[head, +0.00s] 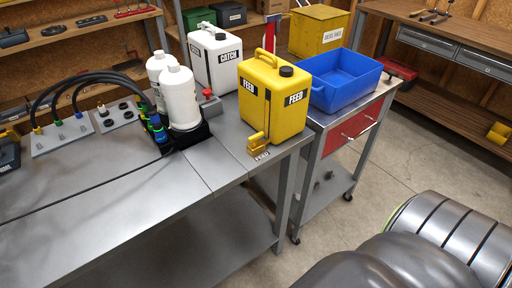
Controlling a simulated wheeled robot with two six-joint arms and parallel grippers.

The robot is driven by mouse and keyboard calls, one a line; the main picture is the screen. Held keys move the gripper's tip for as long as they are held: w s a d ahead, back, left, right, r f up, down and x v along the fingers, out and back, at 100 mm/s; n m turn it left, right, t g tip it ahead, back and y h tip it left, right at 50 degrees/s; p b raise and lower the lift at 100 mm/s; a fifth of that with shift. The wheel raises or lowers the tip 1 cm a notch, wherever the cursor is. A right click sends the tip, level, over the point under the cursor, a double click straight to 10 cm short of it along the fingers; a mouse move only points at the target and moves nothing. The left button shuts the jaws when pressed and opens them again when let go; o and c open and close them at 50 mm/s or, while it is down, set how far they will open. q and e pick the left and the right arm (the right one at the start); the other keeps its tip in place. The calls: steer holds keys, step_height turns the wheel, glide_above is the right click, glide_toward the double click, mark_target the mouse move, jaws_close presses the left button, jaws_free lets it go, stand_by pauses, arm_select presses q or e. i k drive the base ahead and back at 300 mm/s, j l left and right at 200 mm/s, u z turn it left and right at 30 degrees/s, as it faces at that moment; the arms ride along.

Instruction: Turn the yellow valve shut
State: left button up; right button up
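The yellow valve (258,143) is a small yellow fitting low at the front left corner of the yellow FEED can (270,102), near the edge of the grey workbench (120,205). A yellow upright part stands at its left end, but its exact handle angle is too small to tell. A small FEED label (262,156) lies in front of it. Neither of my grippers shows in the head view.
A white CATCH can (214,62) and two white bottles (181,98) in a black holder stand left of the FEED can. A small red-topped fitting (208,104) stands between. A blue bin (345,82) sits on the cart at right.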

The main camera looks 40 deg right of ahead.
mark_target(255, 139)
steer(key=l, duration=1.3)
steer(key=u, duration=0.05)
